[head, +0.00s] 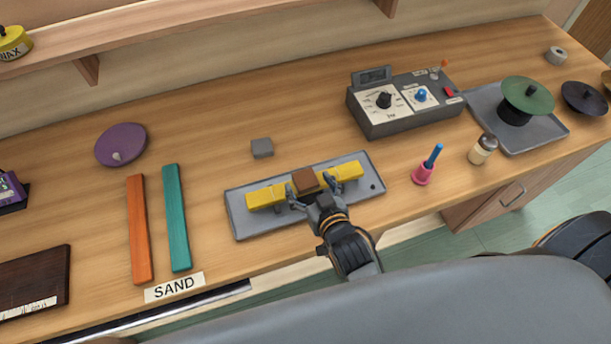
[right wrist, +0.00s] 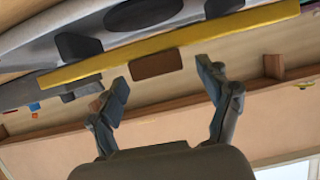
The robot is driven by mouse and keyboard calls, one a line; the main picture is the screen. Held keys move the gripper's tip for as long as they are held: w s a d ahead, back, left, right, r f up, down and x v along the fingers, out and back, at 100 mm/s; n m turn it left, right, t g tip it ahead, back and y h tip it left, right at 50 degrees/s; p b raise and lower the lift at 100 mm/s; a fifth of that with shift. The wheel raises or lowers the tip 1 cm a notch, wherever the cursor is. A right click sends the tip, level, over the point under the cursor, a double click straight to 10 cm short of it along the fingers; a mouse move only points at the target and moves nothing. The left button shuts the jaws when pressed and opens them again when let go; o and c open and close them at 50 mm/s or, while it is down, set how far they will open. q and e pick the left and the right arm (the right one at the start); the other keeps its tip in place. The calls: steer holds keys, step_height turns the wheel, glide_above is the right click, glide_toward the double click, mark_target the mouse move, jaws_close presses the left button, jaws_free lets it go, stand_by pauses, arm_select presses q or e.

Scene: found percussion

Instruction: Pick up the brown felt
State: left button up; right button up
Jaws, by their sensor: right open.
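The brown felt (head: 306,180) is a small brown block lying across the middle of a yellow bar (head: 265,196). The bar rests above a grey tray (head: 238,224) near the front of the bench. My right gripper (head: 311,191) is open at the front side of the bar, close to the felt. In the right wrist view, the felt (right wrist: 157,63) shows as a brown rectangle against the yellow bar (right wrist: 230,33). It sits just beyond and between the two open fingertips (right wrist: 163,84), with nothing gripped. My left gripper is not in view.
A grey control box (head: 400,118) stands behind and right of the tray. A pink holder (head: 422,175) and small bottle (head: 483,149) stand to the right. Orange (head: 139,230) and teal (head: 176,218) strips lie left. A small grey block (head: 262,148) lies behind the tray.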

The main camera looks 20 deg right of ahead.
steer(key=shift+w+f, duration=0.3)
steer(key=shift+w, duration=0.25)
steer(key=c, duration=1)
steer(key=shift+r, duration=0.2)
